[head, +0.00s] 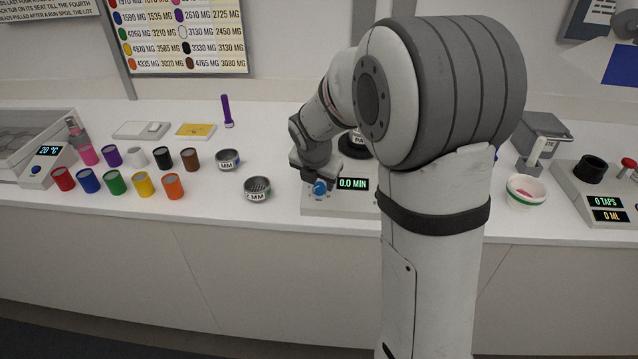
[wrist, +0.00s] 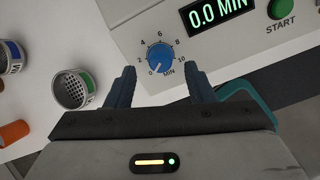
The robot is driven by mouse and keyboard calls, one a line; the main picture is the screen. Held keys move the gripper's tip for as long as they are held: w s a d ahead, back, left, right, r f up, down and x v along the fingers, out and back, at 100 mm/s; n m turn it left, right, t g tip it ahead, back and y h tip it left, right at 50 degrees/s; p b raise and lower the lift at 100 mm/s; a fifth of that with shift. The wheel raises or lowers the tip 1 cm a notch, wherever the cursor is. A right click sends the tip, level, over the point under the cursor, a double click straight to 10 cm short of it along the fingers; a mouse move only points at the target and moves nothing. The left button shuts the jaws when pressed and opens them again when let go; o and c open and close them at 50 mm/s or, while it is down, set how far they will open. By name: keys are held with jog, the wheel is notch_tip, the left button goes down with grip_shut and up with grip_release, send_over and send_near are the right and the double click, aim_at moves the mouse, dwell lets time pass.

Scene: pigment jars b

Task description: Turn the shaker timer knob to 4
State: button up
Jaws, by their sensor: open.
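The shaker timer knob (wrist: 160,58) is a blue dial on the light front panel of the shaker (head: 320,204). A scale from 0 to 10 MIN runs around it in the wrist view, and its white pointer mark is toward the 0. The display (head: 352,184) reads 0.0 MIN. My gripper (wrist: 163,82) is open and empty, with one finger on each side just below the knob in the wrist view. In the head view the blue knob (head: 320,187) shows just below my gripper. I cannot tell whether a finger touches it.
A green START button (wrist: 281,8) is right of the knob. Two metal sieves (head: 257,190) and several coloured jars (head: 143,184) stand to the left. A white bowl (head: 525,190) and a device with counters (head: 600,200) are to the right. My arm hides part of the shaker.

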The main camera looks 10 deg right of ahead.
aim_at(319, 188)
jog(key=shift+x, duration=1.45)
jog(key=shift+c, duration=0.6)
jog(key=c, duration=0.9)
